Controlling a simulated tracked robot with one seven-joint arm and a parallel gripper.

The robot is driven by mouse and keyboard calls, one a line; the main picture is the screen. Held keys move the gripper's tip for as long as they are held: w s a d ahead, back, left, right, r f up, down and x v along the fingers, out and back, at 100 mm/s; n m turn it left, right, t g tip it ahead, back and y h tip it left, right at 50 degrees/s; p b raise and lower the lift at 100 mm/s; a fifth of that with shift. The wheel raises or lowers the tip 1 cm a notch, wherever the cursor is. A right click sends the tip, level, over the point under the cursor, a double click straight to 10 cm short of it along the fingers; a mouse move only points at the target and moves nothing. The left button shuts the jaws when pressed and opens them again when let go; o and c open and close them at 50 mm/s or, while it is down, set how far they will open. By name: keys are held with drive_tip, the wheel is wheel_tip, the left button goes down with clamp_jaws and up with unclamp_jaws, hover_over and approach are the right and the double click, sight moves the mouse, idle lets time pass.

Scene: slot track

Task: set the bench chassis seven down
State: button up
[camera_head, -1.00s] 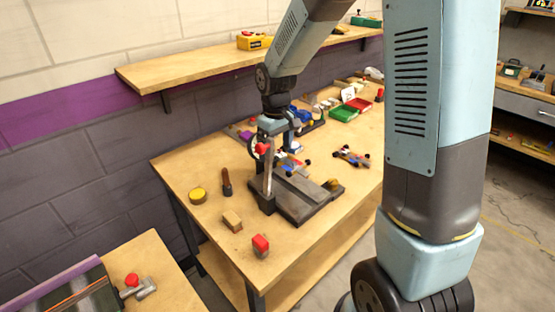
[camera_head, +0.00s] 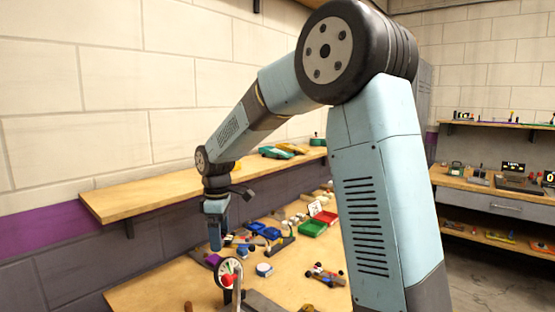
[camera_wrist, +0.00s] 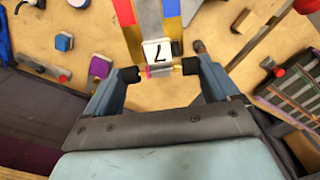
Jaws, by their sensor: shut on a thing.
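My gripper (camera_wrist: 160,70) is shut on the chassis, whose white number plate (camera_wrist: 157,50) reads 7, upside down in the wrist view. The black fingertips press on either side of a small grey end with pink and yellow parts. Coloured strips of grey, red, yellow and blue show beyond the plate; I cannot tell which belong to the chassis. In the head view my gripper (camera_head: 215,235) is over the far left of the bench (camera_head: 150,295). The held chassis cannot be made out there.
A round dial gauge (camera_head: 229,271) stands in front of my gripper. Another small car (camera_head: 325,275) lies to the right. Green and red trays (camera_head: 313,225) are farther back. A wall shelf (camera_head: 140,195) runs behind my wrist. In the wrist view a blue-topped block (camera_wrist: 64,42) sits on the left.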

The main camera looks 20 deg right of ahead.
drive_tip(key=w+a+r+n, duration=0.1)
drive_tip(key=a+r+n, duration=0.4)
drive_tip(key=r+n, duration=0.65)
drive_tip(key=w+a+r+n, duration=0.1)
drive_tip(key=a+r+n, duration=0.55)
drive_tip(key=r, duration=0.75)
drive_tip(key=n, duration=0.1)
approach(165, 190)
drive_tip(key=shift+s+d+f, duration=0.25)
drive_tip(key=shift+s+f, duration=0.4)
drive_tip(key=shift+w+a+f, duration=0.15)
drive_tip(key=shift+w+f, duration=0.25)
drive_tip(key=shift+f, duration=0.15)
drive_tip(key=shift+w+f, duration=0.1)
drive_tip(key=shift+f, duration=1.5)
drive_tip(key=o, duration=0.9)
drive_tip(key=shift+f, duration=0.1)
